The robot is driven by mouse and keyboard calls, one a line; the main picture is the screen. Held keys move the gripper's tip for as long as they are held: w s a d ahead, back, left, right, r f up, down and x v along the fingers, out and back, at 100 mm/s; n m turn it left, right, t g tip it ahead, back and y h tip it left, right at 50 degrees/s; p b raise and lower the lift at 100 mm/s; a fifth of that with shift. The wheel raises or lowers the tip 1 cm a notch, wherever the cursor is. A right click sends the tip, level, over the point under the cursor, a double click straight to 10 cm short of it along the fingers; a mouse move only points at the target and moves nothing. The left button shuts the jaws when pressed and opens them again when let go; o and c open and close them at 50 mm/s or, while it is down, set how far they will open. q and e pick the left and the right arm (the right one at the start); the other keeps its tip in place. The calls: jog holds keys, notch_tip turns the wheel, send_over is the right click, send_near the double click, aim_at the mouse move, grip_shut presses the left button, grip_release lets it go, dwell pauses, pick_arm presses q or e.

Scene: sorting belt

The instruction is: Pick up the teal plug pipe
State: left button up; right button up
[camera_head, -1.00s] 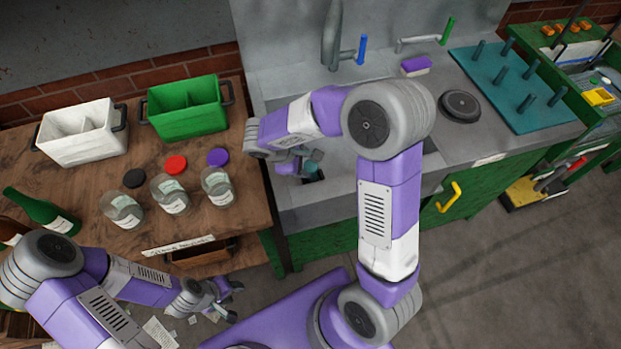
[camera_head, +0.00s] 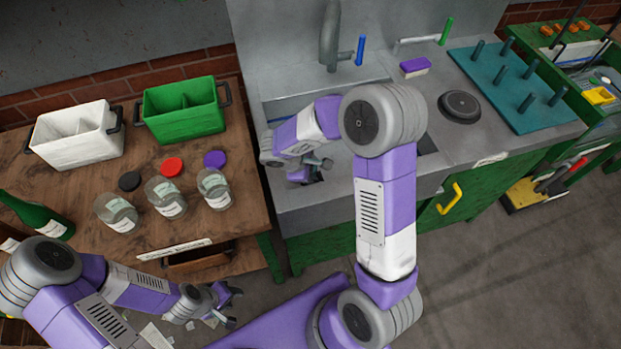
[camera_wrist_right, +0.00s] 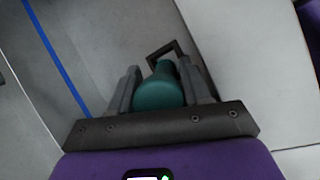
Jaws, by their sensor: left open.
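The teal plug pipe (camera_wrist_right: 160,90) shows in the right wrist view as a rounded teal body with a narrower far end. It sits between the two fingers of my right gripper (camera_wrist_right: 163,85), which press against it from both sides with no clear gap. In the head view my right gripper (camera_head: 318,169) is down inside the grey sink basin (camera_head: 330,203), and the pipe is mostly hidden there by the fingers. My left gripper (camera_head: 229,303) is open and empty, low in front of the wooden table.
Several glass jars (camera_head: 166,197), a white bin (camera_head: 75,145) and a green bin (camera_head: 183,112) stand on the wooden table at left. A faucet (camera_head: 330,40) rises behind the sink. A teal peg board (camera_head: 515,90) and a black round disc (camera_head: 460,106) lie on the right counter.

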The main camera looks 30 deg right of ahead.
grip_shut()
notch_tip(320, 180, up, 10)
jog(key=p, duration=0.3)
jog(key=shift+o, duration=2.1)
grip_release()
jog(key=c, duration=0.3)
